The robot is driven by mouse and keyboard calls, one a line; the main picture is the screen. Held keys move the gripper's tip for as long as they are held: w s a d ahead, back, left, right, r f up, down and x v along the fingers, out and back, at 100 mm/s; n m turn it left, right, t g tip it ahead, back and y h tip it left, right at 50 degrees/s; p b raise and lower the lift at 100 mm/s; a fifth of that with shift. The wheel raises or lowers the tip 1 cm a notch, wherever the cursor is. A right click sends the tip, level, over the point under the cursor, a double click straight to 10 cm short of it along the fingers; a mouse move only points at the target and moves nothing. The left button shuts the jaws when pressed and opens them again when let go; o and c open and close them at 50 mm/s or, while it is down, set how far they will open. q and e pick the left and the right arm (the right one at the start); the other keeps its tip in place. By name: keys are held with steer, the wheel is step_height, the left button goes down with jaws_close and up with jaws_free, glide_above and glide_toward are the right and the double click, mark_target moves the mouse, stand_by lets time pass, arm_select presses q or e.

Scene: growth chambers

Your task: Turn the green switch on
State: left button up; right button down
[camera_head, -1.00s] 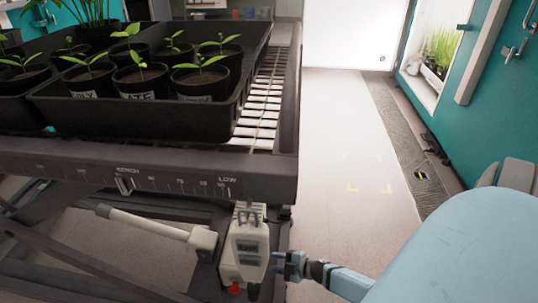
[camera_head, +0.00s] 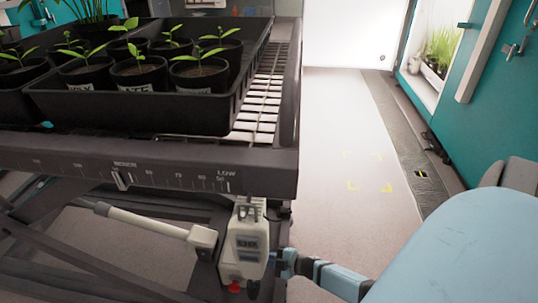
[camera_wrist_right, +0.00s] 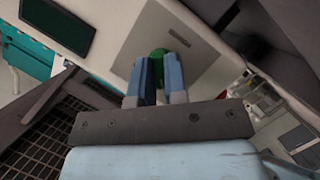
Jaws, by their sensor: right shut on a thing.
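The green switch (camera_wrist_right: 158,53) shows in the right wrist view as a rounded green knob on a grey panel (camera_wrist_right: 203,50). My right gripper (camera_wrist_right: 159,72) has its blue fingers on either side of the knob, shut on it. The fingers hide part of the knob, so its setting cannot be read. In the head view my right gripper (camera_head: 284,263) is against the right side of a white control box (camera_head: 245,243) under the bench edge. The green switch is hidden there. My left gripper is not in view.
A bench (camera_head: 150,163) with a black tray (camera_head: 150,117) of potted seedlings stands above the box. A red button (camera_head: 233,287) sits at the box's bottom. Open floor (camera_head: 330,175) lies to the right, with teal cabinets (camera_head: 500,105) beyond.

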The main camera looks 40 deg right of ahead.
arm_select(q)
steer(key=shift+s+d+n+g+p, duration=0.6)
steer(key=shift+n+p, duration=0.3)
steer(key=shift+p, duration=0.5)
arm_select(e)
steer(key=shift+w+d+m+g+y, duration=0.1)
steer(key=shift+m+g+y, duration=0.85)
steer(key=shift+m, duration=1.15)
steer(key=shift+s+m+g+y, duration=0.1)
steer(key=shift+m+g+y, duration=0.9)
steer(key=shift+m, duration=1.1)
steer(key=shift+w+d+m+g+y, duration=0.1)
steer(key=shift+m+g+y, duration=0.55)
steer(key=shift+m+y, duration=1.05)
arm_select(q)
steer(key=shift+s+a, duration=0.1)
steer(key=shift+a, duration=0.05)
arm_select(e)
steer(key=shift+m+h, duration=0.4)
steer(key=shift+h, duration=0.05)
